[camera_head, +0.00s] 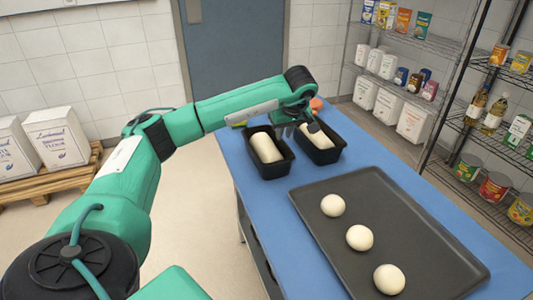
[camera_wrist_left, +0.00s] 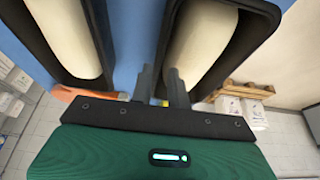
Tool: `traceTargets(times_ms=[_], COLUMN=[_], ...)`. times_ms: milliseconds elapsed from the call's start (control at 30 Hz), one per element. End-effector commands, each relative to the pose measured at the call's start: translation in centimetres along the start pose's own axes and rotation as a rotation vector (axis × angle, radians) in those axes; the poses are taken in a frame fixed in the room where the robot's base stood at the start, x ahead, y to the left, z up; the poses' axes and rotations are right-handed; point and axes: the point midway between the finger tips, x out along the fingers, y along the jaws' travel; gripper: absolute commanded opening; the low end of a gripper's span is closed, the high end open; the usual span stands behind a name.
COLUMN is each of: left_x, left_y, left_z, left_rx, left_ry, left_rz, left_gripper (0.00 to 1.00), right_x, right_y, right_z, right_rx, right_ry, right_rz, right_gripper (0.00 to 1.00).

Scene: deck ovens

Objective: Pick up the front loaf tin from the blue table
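Two black loaf tins with pale dough stand side by side on the blue table (camera_head: 234,163). The front loaf tin (camera_head: 272,173) is the left, nearer one; the other tin (camera_head: 326,156) is to its right. My left gripper (camera_head: 290,132) hangs over the gap between the tins, by the front tin's right wall. In the left wrist view my left gripper (camera_wrist_left: 161,88) has its fingers apart, on either side of the front tin's wall (camera_wrist_left: 180,50); whether they touch it is unclear. My right gripper is not in view.
A dark baking tray (camera_head: 397,226) with three dough balls covers the table's near part. Small orange (camera_head: 316,103) and yellow-green items lie behind the tins. Wire shelves (camera_head: 440,45) with groceries stand right; sacks on a pallet (camera_head: 55,185) stand left.

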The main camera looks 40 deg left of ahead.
Motion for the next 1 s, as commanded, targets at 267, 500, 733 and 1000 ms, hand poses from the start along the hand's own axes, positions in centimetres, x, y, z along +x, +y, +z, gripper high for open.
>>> traceTargets(times_ms=[267,500,733,1000], left_x=[2.7,5.6,5.8,5.8], left_y=[0.1,0.1,0.1,0.1], left_z=[-0.2,-0.3,-0.3,-0.3], left_rx=[0.0,0.0,0.0,0.0], left_ry=[-0.002,-0.002,-0.001,-0.001], left_rz=[-0.002,0.0,0.0,0.001], left_gripper=[0.17,0.17,0.17,0.0], right_x=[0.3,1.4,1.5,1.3], right_y=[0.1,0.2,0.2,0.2], right_z=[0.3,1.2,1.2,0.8], right_rx=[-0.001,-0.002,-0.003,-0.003], right_ry=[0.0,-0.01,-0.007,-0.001], right_rz=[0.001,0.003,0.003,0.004], right_gripper=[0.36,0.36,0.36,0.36])
